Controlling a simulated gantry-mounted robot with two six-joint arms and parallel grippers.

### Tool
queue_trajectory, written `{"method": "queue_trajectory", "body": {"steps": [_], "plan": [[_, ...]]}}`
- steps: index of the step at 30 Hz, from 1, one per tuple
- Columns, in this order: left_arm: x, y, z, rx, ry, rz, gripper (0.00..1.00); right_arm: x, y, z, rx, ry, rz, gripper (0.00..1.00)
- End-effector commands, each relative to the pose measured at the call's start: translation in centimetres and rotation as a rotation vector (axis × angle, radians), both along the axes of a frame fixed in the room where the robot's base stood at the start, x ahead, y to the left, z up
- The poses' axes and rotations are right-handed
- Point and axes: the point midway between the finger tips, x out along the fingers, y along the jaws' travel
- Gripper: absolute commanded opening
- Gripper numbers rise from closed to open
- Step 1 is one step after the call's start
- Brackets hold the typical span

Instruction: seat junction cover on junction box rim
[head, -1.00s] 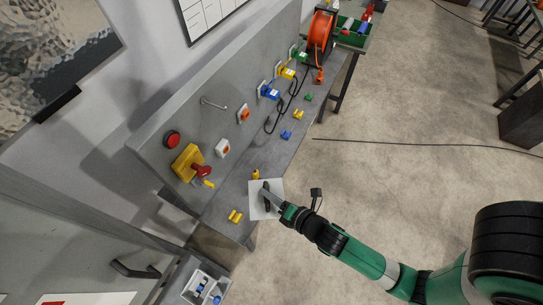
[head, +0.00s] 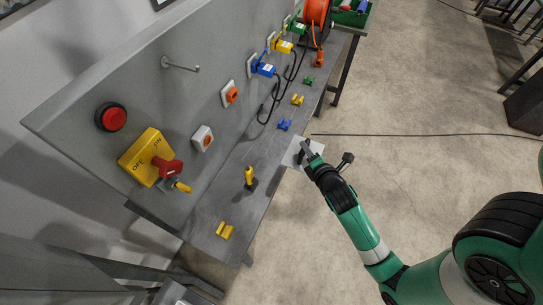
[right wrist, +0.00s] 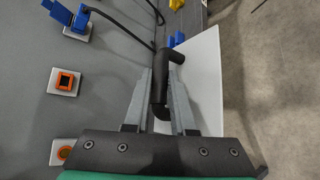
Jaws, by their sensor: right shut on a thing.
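The junction cover is a white flat plate with a black bar handle. In the head view the cover (head: 290,158) is at the right edge of the grey bench, partly hidden by my right gripper (head: 306,150). In the right wrist view my right gripper (right wrist: 163,100) is shut on the black handle (right wrist: 173,57), and the white plate of the cover (right wrist: 206,75) shows beyond the fingers. I cannot tell whether the plate touches the bench. No junction box rim is clearly visible. My left gripper is not in view.
A yellow-handled tool (head: 249,176) stands upright on the bench. A yellow clip (head: 225,231) and a blue clip (head: 284,125) lie on it. The grey back panel carries a red button (head: 111,117) and a yellow switch box (head: 147,157). Open floor lies right.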

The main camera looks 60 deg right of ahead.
Motion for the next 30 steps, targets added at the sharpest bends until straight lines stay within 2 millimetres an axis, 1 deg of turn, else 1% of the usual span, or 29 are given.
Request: {"method": "queue_trajectory", "body": {"steps": [2, 5, 8, 9, 14, 15, 18, 21, 26, 30], "plan": [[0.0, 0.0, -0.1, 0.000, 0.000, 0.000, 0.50, 0.2, 0.0, -0.1, -0.001, 0.000, 0.002, 0.00], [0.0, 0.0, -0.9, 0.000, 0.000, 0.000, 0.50, 1.5, -0.3, -0.9, -0.002, -0.002, 0.004, 0.00], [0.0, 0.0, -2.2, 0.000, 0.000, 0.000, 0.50, 3.9, -0.8, -2.2, -0.002, -0.003, 0.005, 0.00], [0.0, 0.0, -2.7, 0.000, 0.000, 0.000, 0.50, 5.1, -1.0, -2.8, -0.002, -0.002, 0.006, 0.00], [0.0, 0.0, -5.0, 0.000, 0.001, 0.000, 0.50, 9.6, -2.1, -5.0, -0.002, -0.003, 0.004, 0.00], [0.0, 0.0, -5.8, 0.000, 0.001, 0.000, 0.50, 10.1, -2.2, -6.3, -0.001, 0.002, 0.003, 0.00], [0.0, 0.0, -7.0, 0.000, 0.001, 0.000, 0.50, 11.6, -2.6, -8.0, -0.001, 0.001, 0.003, 0.00], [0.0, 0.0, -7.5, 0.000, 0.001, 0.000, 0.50, 12.4, -2.8, -8.8, -0.001, 0.000, 0.002, 0.00], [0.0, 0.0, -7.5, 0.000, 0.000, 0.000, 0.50, 12.7, -2.9, -8.8, -0.001, -0.001, 0.002, 0.00], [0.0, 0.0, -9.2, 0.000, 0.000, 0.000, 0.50, 13.9, -3.1, -10.9, 0.001, 0.001, 0.002, 0.00]]}}
